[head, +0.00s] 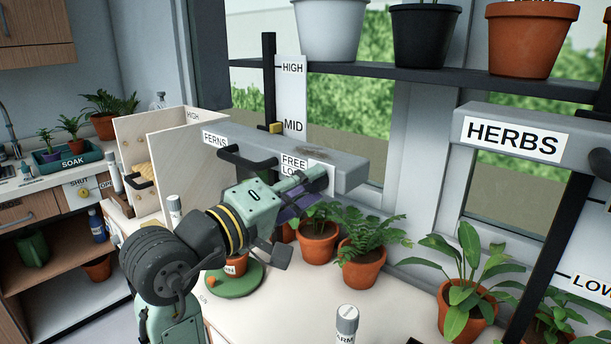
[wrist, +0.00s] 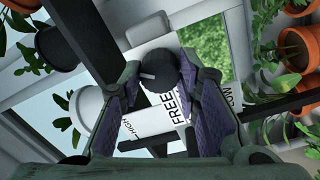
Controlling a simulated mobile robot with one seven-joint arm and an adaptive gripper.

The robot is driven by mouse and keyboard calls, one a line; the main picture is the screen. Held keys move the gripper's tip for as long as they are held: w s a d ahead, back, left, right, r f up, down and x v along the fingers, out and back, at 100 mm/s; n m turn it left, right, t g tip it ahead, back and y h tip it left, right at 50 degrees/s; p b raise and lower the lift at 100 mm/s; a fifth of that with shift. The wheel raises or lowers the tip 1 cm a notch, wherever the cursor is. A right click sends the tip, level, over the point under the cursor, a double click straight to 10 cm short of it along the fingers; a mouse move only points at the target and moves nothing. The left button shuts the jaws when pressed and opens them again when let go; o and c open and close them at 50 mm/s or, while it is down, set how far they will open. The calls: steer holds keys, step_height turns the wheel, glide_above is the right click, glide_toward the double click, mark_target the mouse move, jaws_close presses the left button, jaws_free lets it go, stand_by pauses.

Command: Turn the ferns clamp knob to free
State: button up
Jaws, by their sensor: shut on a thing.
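The ferns clamp knob (wrist: 160,68) is dark and round and sits between my finger pads in the wrist view. My gripper (head: 318,180) is shut on it, with a purple pad on each side. In the head view my gripper hides the knob. The grey bar labelled FERNS (head: 350,172) carries a FREE / LOCK label partly covered by my gripper. In the wrist view the FREE word (wrist: 180,108) shows below the knob. I cannot tell which word the knob points at. A yellow pointer (head: 276,128) stands by MID on the scale.
A dark handle (head: 248,160) sticks out of the bar beside my gripper. Potted ferns (head: 362,270) stand below it on the white counter. The HERBS bar (head: 530,138) is at right, and several pots stand on the shelf (head: 400,72) above.

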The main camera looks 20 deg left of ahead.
steer(key=n, duration=0.4)
steer(key=shift+n, duration=1.7)
steer(key=o, duration=1.2)
steer(key=shift+c, duration=0.2)
steer(key=shift+s, duration=0.1)
steer(key=v, duration=1.2)
steer(key=shift+d, duration=0.25)
steer(key=shift+f, duration=0.1)
